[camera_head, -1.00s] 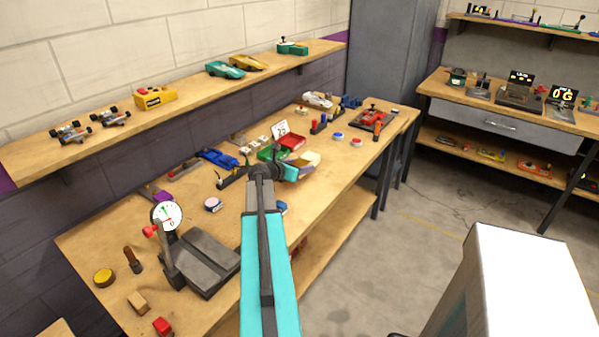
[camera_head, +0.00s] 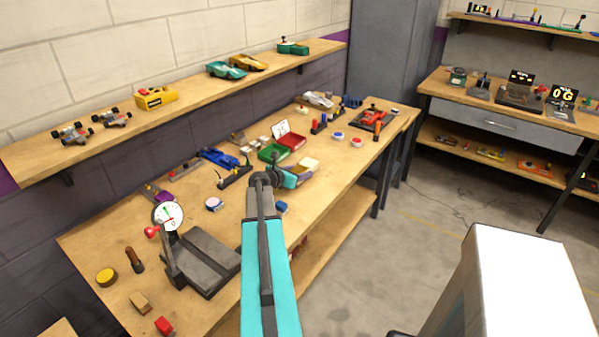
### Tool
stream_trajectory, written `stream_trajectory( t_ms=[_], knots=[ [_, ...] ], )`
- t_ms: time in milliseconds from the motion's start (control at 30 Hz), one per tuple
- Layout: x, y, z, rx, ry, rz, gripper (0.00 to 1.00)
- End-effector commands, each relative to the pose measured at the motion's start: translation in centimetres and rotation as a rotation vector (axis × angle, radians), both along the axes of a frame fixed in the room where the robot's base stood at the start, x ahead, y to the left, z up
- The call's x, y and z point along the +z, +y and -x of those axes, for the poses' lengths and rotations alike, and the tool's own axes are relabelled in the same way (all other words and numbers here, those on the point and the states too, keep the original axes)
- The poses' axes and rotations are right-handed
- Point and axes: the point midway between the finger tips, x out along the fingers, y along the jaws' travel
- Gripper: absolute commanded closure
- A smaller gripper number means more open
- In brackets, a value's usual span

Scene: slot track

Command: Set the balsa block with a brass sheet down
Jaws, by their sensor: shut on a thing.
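My gripper (camera_head: 294,177) is in the middle of the head view, over the front part of the long workbench, its teal part partly showing beyond my dark wrist. It is shut on a small tan block (camera_head: 304,172), which I take for the balsa block. Only part of the block shows. I cannot make out the brass sheet on it, nor whether its underside touches the bench. A pale cream block (camera_head: 309,162) shows just behind it, and I cannot tell whether the two touch.
A green tray (camera_head: 271,153) and a red tray (camera_head: 292,142) lie behind my gripper, with a white number card (camera_head: 281,128). A blue item (camera_head: 281,207) is near the front edge. A dial gauge (camera_head: 168,216) stands left. Bare bench (camera_head: 330,163) lies to the right.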

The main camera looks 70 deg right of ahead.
Motion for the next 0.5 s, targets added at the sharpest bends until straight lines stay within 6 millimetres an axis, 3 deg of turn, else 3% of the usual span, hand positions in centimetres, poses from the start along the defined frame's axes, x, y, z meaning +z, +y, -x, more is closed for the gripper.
stream_trajectory(
  t_ms=[400, 433, 500],
  knots=[
    [-0.34, 0.0, -0.01, 0.0, 0.001, 0.001, 0.73],
    [-0.3, 0.0, 0.0, 0.0, 0.001, 0.001, 0.47],
    [-0.27, -0.01, -0.01, 0.0, 0.001, 0.0, 0.35]
  ],
)
